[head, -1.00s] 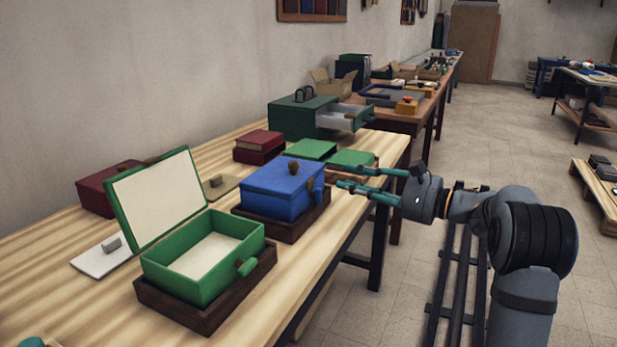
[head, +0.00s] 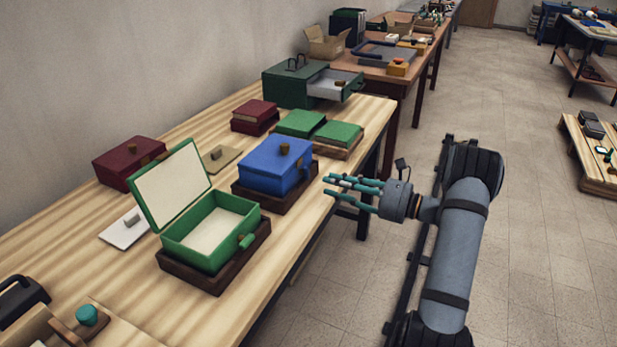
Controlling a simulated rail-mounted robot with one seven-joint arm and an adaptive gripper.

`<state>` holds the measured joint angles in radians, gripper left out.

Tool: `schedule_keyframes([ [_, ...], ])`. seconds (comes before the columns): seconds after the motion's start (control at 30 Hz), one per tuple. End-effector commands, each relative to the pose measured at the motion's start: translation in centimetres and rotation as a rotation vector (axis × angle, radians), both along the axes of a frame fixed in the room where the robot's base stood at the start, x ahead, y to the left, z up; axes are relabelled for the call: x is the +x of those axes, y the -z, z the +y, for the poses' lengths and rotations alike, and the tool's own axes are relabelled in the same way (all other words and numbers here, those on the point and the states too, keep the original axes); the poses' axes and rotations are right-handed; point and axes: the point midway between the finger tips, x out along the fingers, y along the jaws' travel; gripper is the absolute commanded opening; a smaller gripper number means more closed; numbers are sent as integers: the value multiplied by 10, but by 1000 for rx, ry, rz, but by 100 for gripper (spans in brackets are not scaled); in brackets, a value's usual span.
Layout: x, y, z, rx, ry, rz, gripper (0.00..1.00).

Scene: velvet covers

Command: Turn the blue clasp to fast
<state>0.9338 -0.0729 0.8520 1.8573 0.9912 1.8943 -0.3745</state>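The blue box (head: 268,170) is closed, with a brown knob (head: 285,149) on its lid, and sits in a dark wooden tray (head: 262,199). The blue clasp (head: 304,172) is on the box's right-hand front face. It looks roughly upright, but its exact setting is too small to tell. My gripper (head: 328,185) points left toward that face, with its teal fingers spread and nothing between them. It appears apart from the clasp, near the table's front edge.
An open green box (head: 205,250) stands left of the blue box on the wooden table (head: 130,290). Green books (head: 338,133), a dark green drawer unit (head: 290,88) and red boxes lie behind.

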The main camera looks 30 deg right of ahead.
Motion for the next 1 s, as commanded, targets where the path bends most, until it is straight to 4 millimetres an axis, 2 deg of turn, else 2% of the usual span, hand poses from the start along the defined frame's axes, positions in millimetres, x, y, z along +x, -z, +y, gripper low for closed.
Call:
schedule_keyframes([
  [0.2,31,0,26,-3,-1,-1,27],
  [0.4,48,0,38,-3,2,-1,27],
  [0.77,51,0,40,-3,2,-2,26],
  [1.0,51,0,40,-4,2,-1,12],
])
